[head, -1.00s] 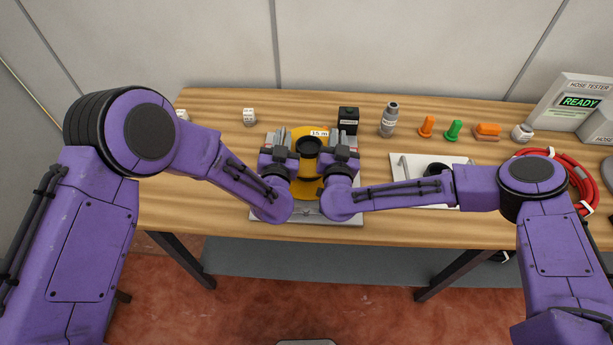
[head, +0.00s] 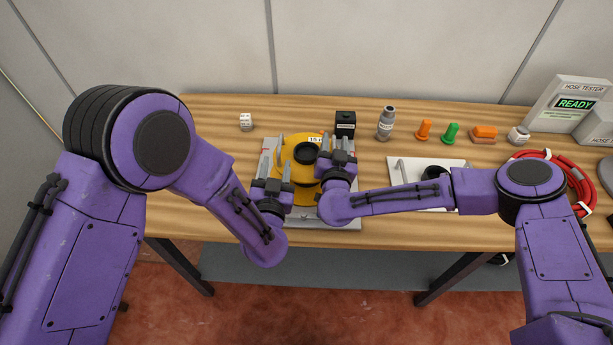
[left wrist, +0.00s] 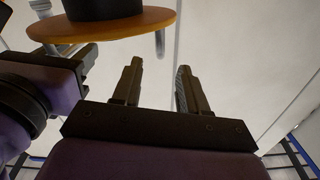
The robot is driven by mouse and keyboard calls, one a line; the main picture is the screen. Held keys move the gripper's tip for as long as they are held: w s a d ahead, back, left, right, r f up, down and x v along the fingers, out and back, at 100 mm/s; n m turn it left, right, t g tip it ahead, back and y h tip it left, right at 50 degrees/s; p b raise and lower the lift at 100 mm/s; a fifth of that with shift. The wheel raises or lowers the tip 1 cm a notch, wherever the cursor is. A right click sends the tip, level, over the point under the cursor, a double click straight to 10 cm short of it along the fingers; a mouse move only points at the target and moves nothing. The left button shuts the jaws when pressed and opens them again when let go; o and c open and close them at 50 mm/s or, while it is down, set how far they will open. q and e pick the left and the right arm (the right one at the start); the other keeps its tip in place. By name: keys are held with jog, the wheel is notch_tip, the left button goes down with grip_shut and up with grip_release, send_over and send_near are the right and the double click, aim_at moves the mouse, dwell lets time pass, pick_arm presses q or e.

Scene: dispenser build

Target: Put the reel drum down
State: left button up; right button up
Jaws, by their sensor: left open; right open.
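The reel drum (head: 304,183) is a yellow disc with a black hub and a "15 m" label. It sits over the grey base plate (head: 342,212) on the table. My left gripper (head: 279,172) is open just in front of the drum's left side, and its fingers are empty. In the left wrist view the open fingers (left wrist: 155,85) stand apart from the drum's orange-yellow rim (left wrist: 105,25). My right gripper (head: 338,143) is open at the drum's right side; its arm hides part of the drum, and I cannot tell whether its fingers touch it.
Behind stand a black box (head: 345,123), a grey bottle (head: 386,123), and orange (head: 424,129) and green (head: 450,133) nozzles. A white tray (head: 405,172), a red hose coil (head: 575,182) and the hose tester (head: 570,104) are to the right. The table's left end is mostly clear.

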notch_tip(320, 180, up, 10)
jog(key=shift+f, duration=0.15)
dwell(0.5)
